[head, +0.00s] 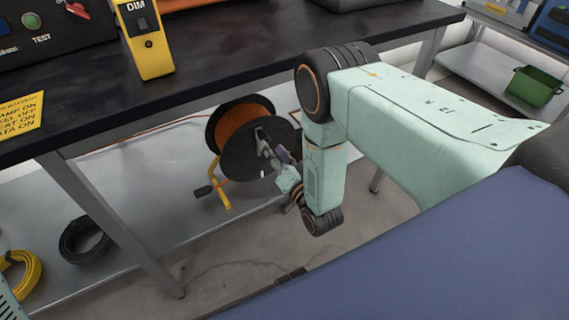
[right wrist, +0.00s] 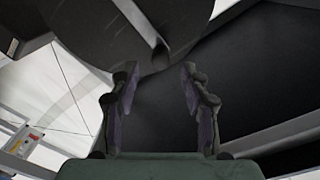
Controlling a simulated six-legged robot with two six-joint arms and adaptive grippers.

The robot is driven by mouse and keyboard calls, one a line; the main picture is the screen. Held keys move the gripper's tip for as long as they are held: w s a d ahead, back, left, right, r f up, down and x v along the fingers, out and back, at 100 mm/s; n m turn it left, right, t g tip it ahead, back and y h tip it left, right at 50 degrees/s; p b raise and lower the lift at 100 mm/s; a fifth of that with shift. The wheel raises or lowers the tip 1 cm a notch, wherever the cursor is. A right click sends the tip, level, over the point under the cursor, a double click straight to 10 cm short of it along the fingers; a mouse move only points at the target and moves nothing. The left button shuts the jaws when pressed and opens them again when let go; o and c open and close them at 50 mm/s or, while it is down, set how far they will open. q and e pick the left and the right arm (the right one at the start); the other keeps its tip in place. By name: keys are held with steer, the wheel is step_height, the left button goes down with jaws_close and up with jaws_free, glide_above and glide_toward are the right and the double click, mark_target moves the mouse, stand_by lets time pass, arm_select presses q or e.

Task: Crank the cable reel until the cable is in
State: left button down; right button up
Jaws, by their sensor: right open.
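The cable reel (head: 240,155) stands under the dark bench, with a black flange and orange cable (head: 240,116) wound on its drum. Its yellow stand (head: 220,192) shows below it. My right gripper (head: 265,143) is open in front of the flange; in the right wrist view the open jaws (right wrist: 160,85) have an empty gap between them. My left gripper is out of view.
The bench top (head: 230,62) overhangs the reel, and a bench leg (head: 115,220) stands to its left. A yellow DIM box (head: 147,45) is on the bench. A black cable coil (head: 85,240) and a yellow coil (head: 22,275) lie at lower left. A green bin (head: 533,86) sits far right.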

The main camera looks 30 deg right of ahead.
steer(key=s, duration=0.6)
steer(key=shift+s+d, duration=0.15)
steer(key=s+f+n+g+p, duration=0.1)
steer(key=s+f+n+g, duration=0.1)
steer(key=s+f+g, duration=0.5)
steer(key=s+f+n+g+p, duration=0.1)
steer(key=s+f+n+g, duration=0.25)
steer(key=s, duration=0.65)
steer(key=s+r+n+g+h+p, duration=0.1)
steer(key=s+r+g+p, duration=0.5)
steer(key=s+r, duration=0.5)
steer(key=s+g, duration=0.1)
steer(key=s, duration=0.2)
